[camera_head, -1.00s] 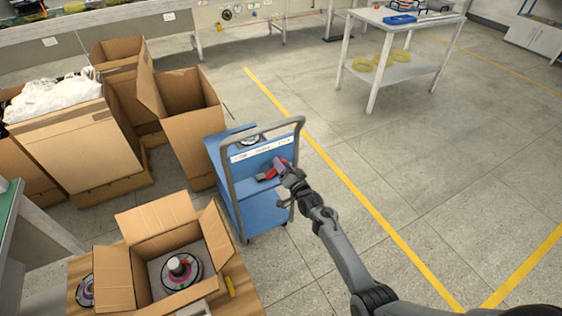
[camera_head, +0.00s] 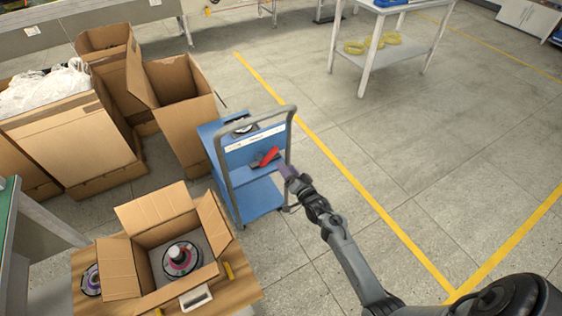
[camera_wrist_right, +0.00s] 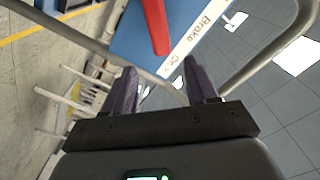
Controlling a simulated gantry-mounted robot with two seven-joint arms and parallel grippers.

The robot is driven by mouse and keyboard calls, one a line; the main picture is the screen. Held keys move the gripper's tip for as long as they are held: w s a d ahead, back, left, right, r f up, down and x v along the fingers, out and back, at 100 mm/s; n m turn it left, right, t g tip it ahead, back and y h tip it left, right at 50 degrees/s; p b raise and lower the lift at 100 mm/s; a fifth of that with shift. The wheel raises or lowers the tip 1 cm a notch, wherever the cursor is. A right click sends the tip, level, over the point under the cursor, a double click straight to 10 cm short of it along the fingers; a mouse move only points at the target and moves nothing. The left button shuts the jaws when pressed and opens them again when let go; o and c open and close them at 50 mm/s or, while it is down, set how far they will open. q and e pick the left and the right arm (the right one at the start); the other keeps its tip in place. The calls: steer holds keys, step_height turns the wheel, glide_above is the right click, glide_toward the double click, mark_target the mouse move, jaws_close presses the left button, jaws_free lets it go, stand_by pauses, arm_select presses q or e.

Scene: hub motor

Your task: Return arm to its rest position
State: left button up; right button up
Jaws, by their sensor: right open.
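My right arm reaches in from the lower right of the head view. Its gripper (camera_head: 289,172) is beside the right upright of the blue cart's handle, a little to the right of a red tool (camera_head: 265,156). In the right wrist view the two dark fingers (camera_wrist_right: 160,72) stand apart with nothing between them. The red tool (camera_wrist_right: 156,25) shows beyond the fingertips, on the blue cart (camera_wrist_right: 140,42). My left gripper is in neither current view.
The blue cart (camera_head: 258,196) has a grey tube handle (camera_head: 221,170) close to my gripper. An open carton (camera_head: 150,214) with a hub motor (camera_head: 181,259) stands on a wooden table (camera_head: 245,293). Tall cartons (camera_head: 185,115) are at the left.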

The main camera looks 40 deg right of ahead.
steer(key=s+f+g+p, duration=0.1)
steer(key=s+f+p, duration=0.1)
steer(key=s+f, duration=0.25)
steer(key=s+a+r+n+g+y+p, duration=0.2)
steer(key=s+a+r+n+g, duration=0.15)
steer(key=s+a, duration=0.5)
steer(key=s+a+r+n+g+y+p, duration=0.25)
steer(key=s+a+r+n, duration=0.35)
steer(key=a, duration=0.4)
steer(key=s+a+r+n+g, duration=0.2)
steer(key=s+g, duration=0.2)
steer(key=s, duration=0.2)
steer(key=s+a+r+n+g, duration=0.1)
steer(key=s+r+n+g, duration=0.15)
steer(key=s, duration=0.45)
step_height(320, 180, up, 38)
steer(key=p, duration=3.8)
steer(key=shift+a, duration=0.15)
steer(key=shift+w+g+h, duration=0.1)
steer(key=shift+g+h, duration=0.15)
